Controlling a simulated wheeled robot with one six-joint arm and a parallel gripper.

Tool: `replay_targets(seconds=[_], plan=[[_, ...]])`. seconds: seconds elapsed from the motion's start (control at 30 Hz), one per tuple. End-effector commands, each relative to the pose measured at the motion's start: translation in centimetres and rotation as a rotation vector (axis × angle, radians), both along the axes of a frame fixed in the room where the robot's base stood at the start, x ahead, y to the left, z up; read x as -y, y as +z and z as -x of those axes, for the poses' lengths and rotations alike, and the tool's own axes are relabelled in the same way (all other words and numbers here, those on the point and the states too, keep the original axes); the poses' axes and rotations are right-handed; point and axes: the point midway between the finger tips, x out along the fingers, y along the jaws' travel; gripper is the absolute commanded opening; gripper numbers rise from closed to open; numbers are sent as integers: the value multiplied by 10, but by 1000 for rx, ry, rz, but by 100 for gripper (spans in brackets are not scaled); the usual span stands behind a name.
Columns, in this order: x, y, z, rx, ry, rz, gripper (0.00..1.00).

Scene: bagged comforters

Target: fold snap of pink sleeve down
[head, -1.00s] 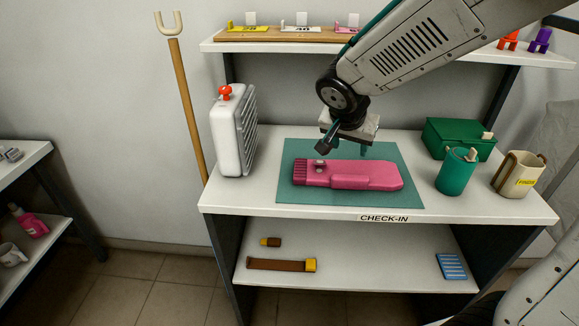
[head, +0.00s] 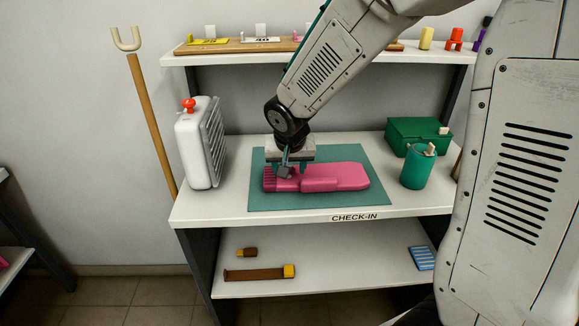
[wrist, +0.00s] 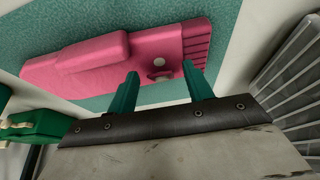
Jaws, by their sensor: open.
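The pink sleeve (head: 340,178) lies flat on a teal mat (head: 384,196) on the check-in shelf, its ribbed cuff at the left. In the wrist view the sleeve (wrist: 80,62) has its ribbed cuff (wrist: 197,45) at the right. A small grey snap (wrist: 159,63) shows on the sleeve near the cuff, with a small opening or tab beside it. My gripper (head: 289,172) is low over the cuff end and partly hides the snap in the head view. In the wrist view my gripper (wrist: 160,70) has its green fingers apart, one on either side of the snap, holding nothing.
A white heater-like unit (head: 198,145) with a red knob stands left of the mat. A green box (head: 415,134) and a green canister (head: 417,167) stand at the right. An upper shelf (head: 222,59) with tags is behind my arm. The lower shelf (head: 345,276) holds a brown strap (head: 255,273).

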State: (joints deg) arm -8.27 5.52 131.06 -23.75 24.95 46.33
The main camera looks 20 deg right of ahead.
Motion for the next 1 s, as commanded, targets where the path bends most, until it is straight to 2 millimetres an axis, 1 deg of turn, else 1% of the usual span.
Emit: replay_targets(seconds=[0.27,0.3,0.37,0.4,0.43,0.47,0.67,1.0], plan=[[0,-3,-1,0,-1,0,51],[0,-3,-1,0,-1,0,48],[0,-3,-1,0,-1,0,31],[0,-3,-1,0,-1,0,20],[0,-3,-1,0,-1,0,12],[0,-3,-1,0,-1,0,6],[1,-3,-1,8,-2,7,6],[0,-8,3,101,-1,41,6]])
